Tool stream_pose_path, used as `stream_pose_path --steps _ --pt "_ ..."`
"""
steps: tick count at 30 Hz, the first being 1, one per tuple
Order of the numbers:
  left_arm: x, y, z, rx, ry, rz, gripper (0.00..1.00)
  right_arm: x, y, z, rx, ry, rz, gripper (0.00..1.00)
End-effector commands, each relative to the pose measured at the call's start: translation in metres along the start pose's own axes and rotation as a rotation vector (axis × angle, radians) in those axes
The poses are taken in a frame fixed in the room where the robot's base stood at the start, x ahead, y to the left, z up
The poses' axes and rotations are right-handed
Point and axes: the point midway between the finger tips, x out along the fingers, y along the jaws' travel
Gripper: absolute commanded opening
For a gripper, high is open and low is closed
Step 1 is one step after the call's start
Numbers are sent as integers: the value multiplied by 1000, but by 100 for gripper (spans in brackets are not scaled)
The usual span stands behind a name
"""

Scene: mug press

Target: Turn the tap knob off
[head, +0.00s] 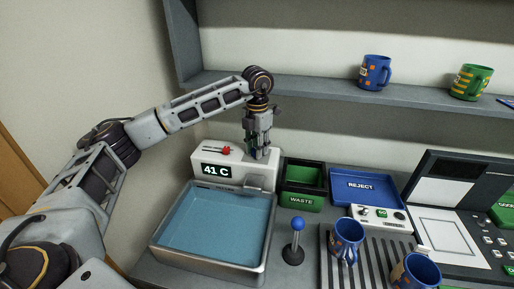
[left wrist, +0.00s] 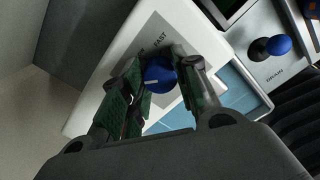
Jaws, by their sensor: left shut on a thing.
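The tap unit (head: 208,171) is a white box with a display reading 41 C, at the back of the water basin. My left gripper (head: 258,152) reaches down onto the right part of the unit's top. In the left wrist view, its green-padded fingers (left wrist: 157,82) are shut around the blue tap knob (left wrist: 160,73), which has a white mark and sits on a grey plate marked FAST. Other lettering on the plate is partly hidden by the fingers. In the head view the gripper hides the knob. My right gripper is not in view.
The basin (head: 158,247) holds blue water. A blue-topped drain lever (head: 297,225) stands to its right. A green WASTE bin (head: 303,187), a blue REJECT tray (head: 366,202) and blue mugs (head: 345,241) are further right. A shelf with mugs (head: 374,73) hangs above.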

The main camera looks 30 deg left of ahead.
Motion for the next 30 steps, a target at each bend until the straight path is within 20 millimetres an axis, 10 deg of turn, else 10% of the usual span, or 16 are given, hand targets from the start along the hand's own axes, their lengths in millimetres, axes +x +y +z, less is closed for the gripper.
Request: stream_pose_path --steps 1,2,6,30 --pt "-2 1 1 -1 -5 0 7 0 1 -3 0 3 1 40" --pt "-2 1 1 -1 -5 0 35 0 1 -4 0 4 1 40" --pt "-1 0 1 -1 -4 0 53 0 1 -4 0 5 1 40" --pt "-38 0 1 1 -4 0 53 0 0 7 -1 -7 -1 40"
